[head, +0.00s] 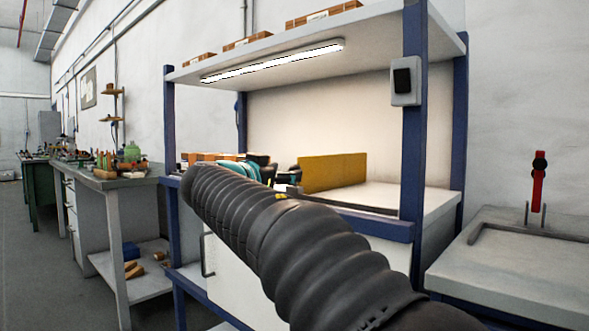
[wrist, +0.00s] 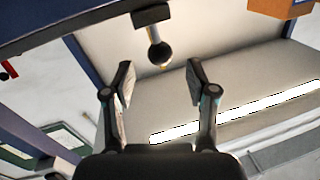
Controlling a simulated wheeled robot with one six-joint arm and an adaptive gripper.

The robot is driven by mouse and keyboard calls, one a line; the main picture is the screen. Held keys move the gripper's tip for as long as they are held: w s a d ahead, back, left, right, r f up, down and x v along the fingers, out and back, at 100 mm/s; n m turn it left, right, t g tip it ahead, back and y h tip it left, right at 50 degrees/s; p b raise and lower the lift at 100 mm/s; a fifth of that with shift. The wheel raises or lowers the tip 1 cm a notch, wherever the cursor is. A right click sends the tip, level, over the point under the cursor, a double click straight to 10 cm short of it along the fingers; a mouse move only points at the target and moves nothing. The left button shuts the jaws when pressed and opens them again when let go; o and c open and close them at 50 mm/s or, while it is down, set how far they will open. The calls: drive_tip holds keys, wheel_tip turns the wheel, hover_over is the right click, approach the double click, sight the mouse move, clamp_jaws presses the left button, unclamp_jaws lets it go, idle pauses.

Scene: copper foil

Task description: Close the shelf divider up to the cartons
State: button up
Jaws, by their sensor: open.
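The yellow shelf divider (head: 333,172) stands upright on the pale shelf deck (head: 385,197) in the head view. Brown cartons (head: 208,156) are to its left, partly hidden by my arm, so the gap between is hard to judge. My gripper (wrist: 159,68) is open and empty. In the head view it is mostly hidden behind my arm, just left of the divider. Part of an orange-brown carton (wrist: 282,7) shows at the top right.
Blue posts (head: 414,120) frame the shelf, and a lit lamp (head: 275,62) hangs under the upper board. A switch box (head: 405,83) is on the right post. A workbench (head: 110,180) is at left. The deck right of the divider is bare.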

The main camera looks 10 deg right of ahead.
drive_tip(key=x, duration=0.5)
drive_tip(key=shift+w+d+p, duration=0.2)
drive_tip(key=shift+w+p, duration=0.05)
drive_tip(key=shift+p, duration=0.15)
clamp_jaws()
